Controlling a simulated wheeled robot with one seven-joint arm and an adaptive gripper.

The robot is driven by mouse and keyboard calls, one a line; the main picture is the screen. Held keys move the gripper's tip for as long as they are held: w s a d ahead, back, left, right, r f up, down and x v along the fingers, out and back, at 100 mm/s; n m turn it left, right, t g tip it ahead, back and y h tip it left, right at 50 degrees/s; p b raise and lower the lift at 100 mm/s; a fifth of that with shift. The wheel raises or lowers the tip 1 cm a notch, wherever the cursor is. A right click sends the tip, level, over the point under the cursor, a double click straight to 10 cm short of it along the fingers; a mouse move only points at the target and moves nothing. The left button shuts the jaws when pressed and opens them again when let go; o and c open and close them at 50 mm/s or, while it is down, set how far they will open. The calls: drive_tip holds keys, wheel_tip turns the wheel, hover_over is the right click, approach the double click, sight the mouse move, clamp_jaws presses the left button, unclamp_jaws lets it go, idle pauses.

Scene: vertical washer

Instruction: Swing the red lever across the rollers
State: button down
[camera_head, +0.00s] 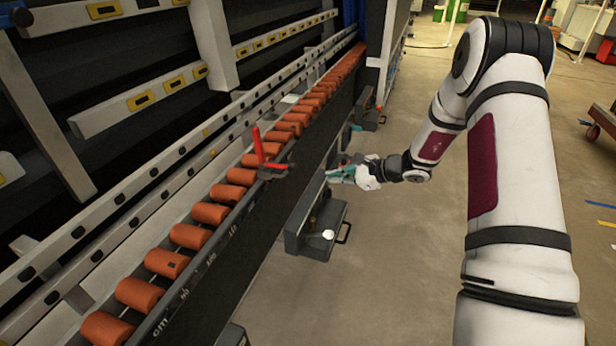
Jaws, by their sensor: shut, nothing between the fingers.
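The red lever (259,146) is on the near edge of the roller conveyor, about halfway along it. One red part stands up from a dark bracket (272,172), and a short red part lies across toward the edge. The orange rollers (209,213) run in a row from the bottom left to the far top. My gripper (332,174) is in front of the conveyor, right of the lever and apart from it. Its teal fingers are shut and hold nothing. They point left toward the conveyor.
A grey drawer-like box (318,228) with a handle juts from the conveyor's side below my gripper. A metal rail (150,205) and a frame with yellow-marked bars (150,98) stand behind the rollers. The floor (400,270) between the conveyor and my arm is clear.

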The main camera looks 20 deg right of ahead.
drive_tip(key=b+x, duration=0.2)
drive_tip(key=x, duration=0.7)
drive_tip(key=shift+w+a+f, duration=0.1)
drive_tip(key=shift+f, duration=0.05)
drive_tip(key=shift+s+a+r+b, duration=0.1)
drive_tip(key=shift+a+r+b, duration=0.1)
drive_tip(key=shift+a+r, duration=0.25)
drive_tip(key=shift+s+a+r+b, duration=0.15)
drive_tip(key=shift+a+r, duration=0.1)
drive_tip(key=shift+r, duration=0.45)
drive_tip(key=shift+s+a+r+b, duration=0.1)
drive_tip(key=shift+a+r+b, duration=0.1)
drive_tip(key=shift+a+r, duration=0.25)
drive_tip(key=shift+d+r, duration=0.1)
drive_tip(key=shift+r, duration=0.15)
drive_tip(key=shift+r+p, duration=0.25)
drive_tip(key=shift+p, duration=0.5)
